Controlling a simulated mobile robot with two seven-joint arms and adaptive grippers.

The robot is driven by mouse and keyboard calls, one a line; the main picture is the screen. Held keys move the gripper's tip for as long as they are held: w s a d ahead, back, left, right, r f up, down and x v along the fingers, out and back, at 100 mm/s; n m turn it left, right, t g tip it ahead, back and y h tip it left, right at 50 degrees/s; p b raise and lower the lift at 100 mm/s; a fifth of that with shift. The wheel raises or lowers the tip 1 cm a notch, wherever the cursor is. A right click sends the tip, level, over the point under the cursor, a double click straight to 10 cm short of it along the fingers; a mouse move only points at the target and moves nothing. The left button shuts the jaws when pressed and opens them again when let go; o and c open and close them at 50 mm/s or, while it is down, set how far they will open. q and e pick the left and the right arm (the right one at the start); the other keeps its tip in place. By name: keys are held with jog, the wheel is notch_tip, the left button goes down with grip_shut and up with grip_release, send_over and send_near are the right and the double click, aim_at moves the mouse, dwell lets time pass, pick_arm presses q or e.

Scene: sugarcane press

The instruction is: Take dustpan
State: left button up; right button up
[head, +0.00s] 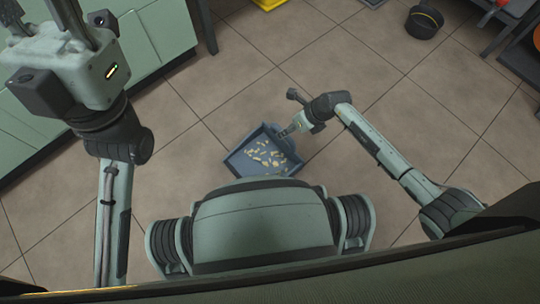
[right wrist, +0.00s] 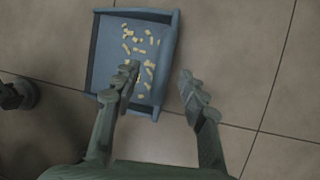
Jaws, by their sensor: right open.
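The dustpan (head: 237,162) is a blue-grey tray lying on the tiled floor, with several yellowish pieces (head: 264,156) inside. It also shows in the right wrist view (right wrist: 103,62), in the upper middle. My right gripper (head: 292,130) is at the dustpan's upper right edge in the head view. In the right wrist view my right gripper (right wrist: 160,82) is open, with one finger over the pan and the other beyond its right wall. Whether a finger touches it cannot be told. My left gripper (head: 45,15) is raised at the top left, its fingertips cut off by the frame.
Pale green cabinets (head: 150,35) stand along the left. A black bucket (head: 424,22) is on the floor at the upper right, near a dark rack at the right edge. A yellow object (head: 268,4) is at the top edge. The floor around the dustpan is mostly clear.

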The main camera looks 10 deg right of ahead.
jog(key=b+x, duration=0.2)
jog(key=x, duration=0.3)
jog(key=shift+w+f+b, duration=0.25)
jog(key=shift+b, duration=0.05)
grip_shut()
